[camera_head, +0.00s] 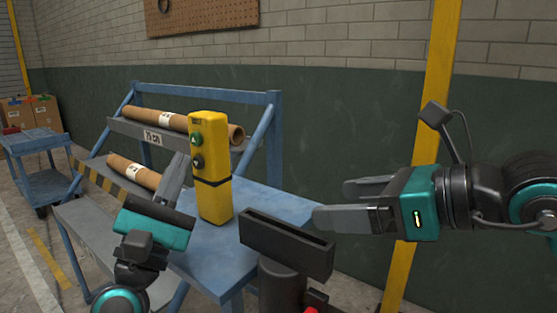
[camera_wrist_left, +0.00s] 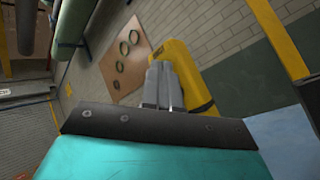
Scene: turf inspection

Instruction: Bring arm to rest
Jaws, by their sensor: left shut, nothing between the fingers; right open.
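My left gripper (camera_head: 177,172) is shut and empty in the head view, its fingers pointing up and away. It is just left of a yellow control box (camera_head: 214,170) with a green and a black button, which stands upright on the blue table (camera_head: 262,201). In the left wrist view the shut fingers (camera_wrist_left: 163,86) show in front of the yellow box (camera_wrist_left: 190,75); I cannot tell whether they touch it. My right gripper (camera_head: 335,203) is open and empty at the right, its fingers pointing left, in front of the dark green wall.
A blue rack (camera_head: 205,95) behind the table holds brown cardboard tubes (camera_head: 165,118). A yellow post (camera_head: 425,150) stands behind my right gripper. A blue cart (camera_head: 45,185) and cardboard boxes (camera_head: 30,112) are at the far left. A pegboard (camera_head: 200,14) hangs on the wall.

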